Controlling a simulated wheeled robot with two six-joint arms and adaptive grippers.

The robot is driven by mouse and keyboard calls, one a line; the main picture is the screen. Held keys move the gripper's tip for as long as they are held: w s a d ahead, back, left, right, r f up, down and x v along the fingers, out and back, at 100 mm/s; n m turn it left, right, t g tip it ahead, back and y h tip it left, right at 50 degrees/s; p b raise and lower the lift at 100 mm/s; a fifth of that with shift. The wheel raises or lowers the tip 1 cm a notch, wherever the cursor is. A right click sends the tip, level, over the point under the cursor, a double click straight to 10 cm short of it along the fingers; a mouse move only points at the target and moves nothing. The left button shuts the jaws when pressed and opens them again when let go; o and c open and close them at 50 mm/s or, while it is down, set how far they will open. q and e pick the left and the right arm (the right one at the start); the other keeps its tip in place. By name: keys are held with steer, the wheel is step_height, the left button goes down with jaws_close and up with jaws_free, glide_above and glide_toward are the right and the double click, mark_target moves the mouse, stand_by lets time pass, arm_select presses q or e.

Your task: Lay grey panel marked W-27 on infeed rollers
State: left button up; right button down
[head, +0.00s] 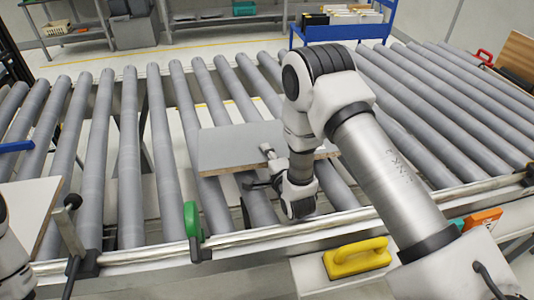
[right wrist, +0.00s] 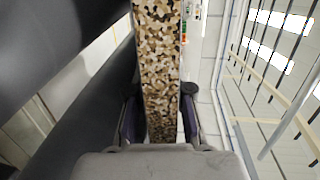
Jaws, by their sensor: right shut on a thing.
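A grey panel (head: 228,145) with a brown chipboard edge is over the infeed rollers (head: 180,130) in the middle of the head view. No marking can be read on it. My right gripper (head: 262,170) is shut on its near edge. In the right wrist view, the speckled chipboard edge of the panel (right wrist: 158,60) runs between the two fingers (right wrist: 160,120). The panel looks nearly flat; I cannot tell whether it touches the rollers. My right arm hides its right part. Only a bit of my left arm shows at the lower left, and its gripper is out of view.
A pale board (head: 25,205) lies at the left. A yellow handled block (head: 356,258) and an orange item (head: 485,219) lie in front. A blue rack (head: 340,32) stands behind.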

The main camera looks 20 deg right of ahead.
steer(key=shift+r, duration=0.1)
steer(key=c, duration=1)
jaws_free()
steer(key=shift+o, duration=1)
steer(key=shift+s, duration=0.1)
steer(key=o, duration=0.8)
steer(key=s+a+r, duration=0.1)
steer(key=s+r, duration=0.1)
steer(key=s, duration=1.2)
steer(key=shift+s+a, duration=0.15)
steer(key=shift+a, duration=0.05)
